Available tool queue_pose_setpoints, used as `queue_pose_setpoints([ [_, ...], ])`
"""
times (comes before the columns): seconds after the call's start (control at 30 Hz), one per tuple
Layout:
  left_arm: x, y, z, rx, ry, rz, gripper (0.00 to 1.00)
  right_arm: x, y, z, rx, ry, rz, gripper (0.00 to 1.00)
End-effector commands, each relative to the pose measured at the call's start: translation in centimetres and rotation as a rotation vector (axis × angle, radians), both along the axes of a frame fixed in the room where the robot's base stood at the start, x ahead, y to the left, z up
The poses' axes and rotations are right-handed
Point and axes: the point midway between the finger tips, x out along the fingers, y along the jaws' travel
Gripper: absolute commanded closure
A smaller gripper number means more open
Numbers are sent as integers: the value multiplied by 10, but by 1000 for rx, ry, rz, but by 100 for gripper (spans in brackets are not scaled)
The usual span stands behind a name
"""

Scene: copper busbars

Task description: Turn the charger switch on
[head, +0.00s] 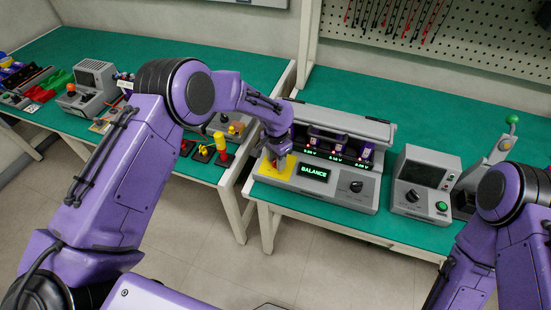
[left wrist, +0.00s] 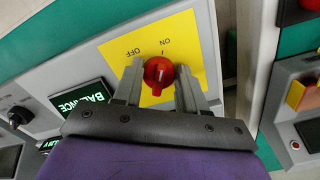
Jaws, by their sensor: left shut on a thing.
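The grey charger (head: 325,192) stands on the green bench, its display (head: 313,172) reading BALANCE. A yellow plate (head: 263,172) at its left end carries the red rotary charger switch (left wrist: 158,72). In the left wrist view the plate (left wrist: 190,52) shows OFF and ON labels. The switch's ridge runs roughly up and down in that picture, its upper end towards the mark by ON. My left gripper (head: 277,160) is at the switch; its two fingers (left wrist: 160,85) sit either side of the red knob, shut on it. My right gripper is out of view; only its arm shows.
Battery packs with lit readouts (head: 328,148) sit in the charger behind the display. A grey instrument (head: 424,185) with a knob and green button stands to the right, then a green-balled lever (head: 511,120). Yellow and red switches (head: 222,150) lie on the left bench.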

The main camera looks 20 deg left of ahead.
Motion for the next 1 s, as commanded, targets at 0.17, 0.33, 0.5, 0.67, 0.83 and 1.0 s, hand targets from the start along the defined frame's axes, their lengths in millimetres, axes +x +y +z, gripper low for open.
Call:
queue_pose_setpoints([
  [0.17,2,0,2,1,-4,0,35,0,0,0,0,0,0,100],
  [0.33,1,0,1,1,-3,0,35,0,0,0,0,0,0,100],
  [0.5,2,0,18,0,-6,0,35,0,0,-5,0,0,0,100],
  [0.67,2,0,56,-1,-8,1,35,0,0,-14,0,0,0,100],
  [0.83,2,0,91,0,-6,0,35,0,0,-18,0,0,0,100],
  [1.0,1,0,106,0,-4,1,35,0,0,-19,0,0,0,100],
])
